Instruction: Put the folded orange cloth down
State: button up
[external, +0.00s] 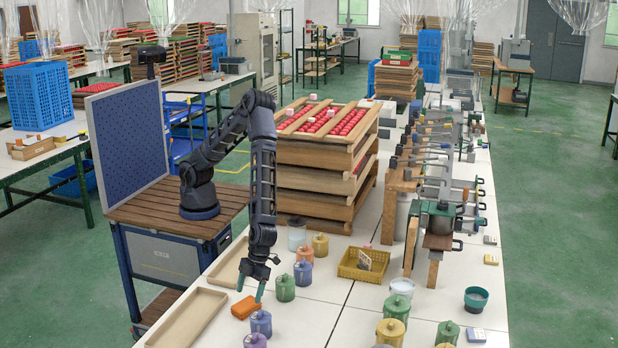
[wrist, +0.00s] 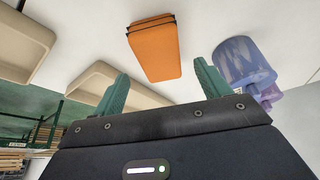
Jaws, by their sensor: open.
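The folded orange cloth (external: 245,307) lies on the white table, just below my gripper (external: 250,289) in the external view. In the wrist view the cloth (wrist: 155,50) looks like a flat orange block with dark bands at one end. It lies beyond the fingertips and apart from them. My gripper (wrist: 158,85) has its two green fingers spread, with nothing between them. It points down at the table beside the cloth.
Beige trays (external: 190,318) lie left of the cloth. A blue-violet jar (external: 261,323) stands close to its right, also in the wrist view (wrist: 242,65). A green jar (external: 285,288) and several others stand nearby. A stack of wooden trays (external: 318,180) rises behind.

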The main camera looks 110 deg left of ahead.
jog(key=s+a+r+n+t+y, duration=0.2)
jog(key=a+r+n, duration=0.3)
jog(key=a+r, duration=0.95)
jog(key=s+a+r+n+t+y, duration=0.15)
jog(key=a+r+n, duration=0.35)
jog(key=a+r, duration=1)
jog(key=s+a+r+n+t, duration=0.1)
jog(key=s+a+r+n, duration=0.1)
jog(key=s+a+n, duration=0.2)
jog(key=s+a+r+n, duration=0.3)
jog(key=s+a+n, duration=0.1)
jog(key=s+a, duration=0.5)
jog(key=s+a+r+n+t, duration=0.1)
jog(key=s+a+r+n, duration=0.2)
jog(key=s+a, duration=0.4)
jog(key=shift+s+a+n+t, duration=0.3)
jog(key=shift+s+n, duration=0.4)
jog(key=shift+s, duration=0.55)
